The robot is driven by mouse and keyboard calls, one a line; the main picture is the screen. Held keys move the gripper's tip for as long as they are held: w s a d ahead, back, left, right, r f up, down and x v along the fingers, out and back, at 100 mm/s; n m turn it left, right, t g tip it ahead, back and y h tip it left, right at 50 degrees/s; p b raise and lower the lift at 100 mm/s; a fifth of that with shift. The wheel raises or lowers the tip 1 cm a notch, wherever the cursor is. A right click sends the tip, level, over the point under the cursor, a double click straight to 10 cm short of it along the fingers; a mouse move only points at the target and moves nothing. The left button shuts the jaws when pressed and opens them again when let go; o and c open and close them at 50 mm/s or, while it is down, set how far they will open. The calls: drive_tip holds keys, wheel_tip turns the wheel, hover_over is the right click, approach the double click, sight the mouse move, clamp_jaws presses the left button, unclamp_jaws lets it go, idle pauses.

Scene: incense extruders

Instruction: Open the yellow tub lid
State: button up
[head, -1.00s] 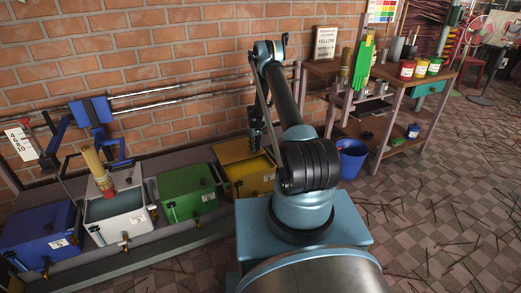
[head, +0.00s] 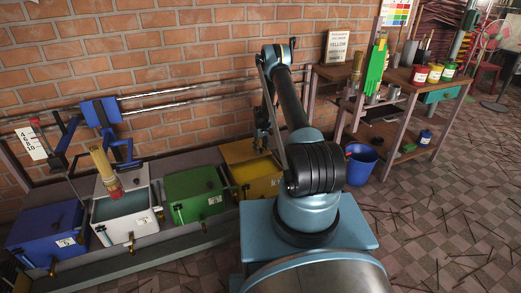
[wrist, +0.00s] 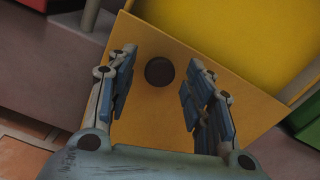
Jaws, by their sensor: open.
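The yellow tub (head: 264,189) stands at the right end of the tub row, below the brick wall. Its ochre lid (wrist: 205,62) has a round dark knob (wrist: 159,71). A brighter yellow area (wrist: 235,30) beyond the lid's edge looks like the tub's inside, so the lid seems to cover only part of it. My gripper (wrist: 156,100) is open above the lid, with the knob between and slightly beyond its fingers in the wrist view. I cannot tell whether the fingers touch the knob. In the head view my gripper (head: 264,138) is at the tub's back, partly hidden by my arm.
A closed green tub (head: 193,187), an open white tub (head: 129,228) and a closed blue tub (head: 45,235) stand to the left. Rails run along the wall behind. A blue bucket (head: 361,166) and a wooden bench (head: 395,130) stand to the right.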

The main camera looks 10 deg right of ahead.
wheel_tip(320, 180, up, 12)
idle(0.6)
